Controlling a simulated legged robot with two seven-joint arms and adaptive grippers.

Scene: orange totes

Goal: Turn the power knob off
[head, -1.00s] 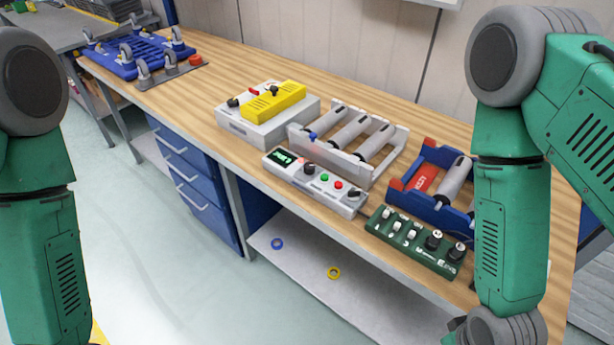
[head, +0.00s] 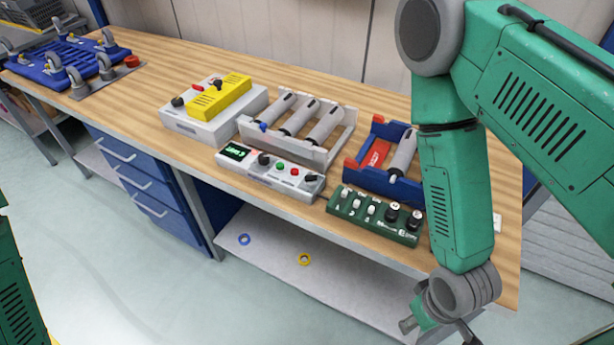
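Three control units stand on the wooden workbench (head: 150,50); I cannot read which knob is the power knob. The white control box (head: 240,176) has a green display, a black knob (head: 264,158), green and red buttons, and another dark knob (head: 313,180) at its right end. The green box (head: 375,228) has several white switches and two black-and-white knobs (head: 392,211). The white unit with a yellow top (head: 219,95) has a black knob (head: 177,102). My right gripper (head: 438,326) is partly cut off at the bottom edge, apart from the boxes; its opening is unclear. My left gripper is out of view.
Behind the boxes stand a grey roller frame (head: 287,146) and a blue-red roller unit (head: 352,170). A blue wheeled frame (head: 45,72) lies at the far left. Bare wood lies left of the boxes.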

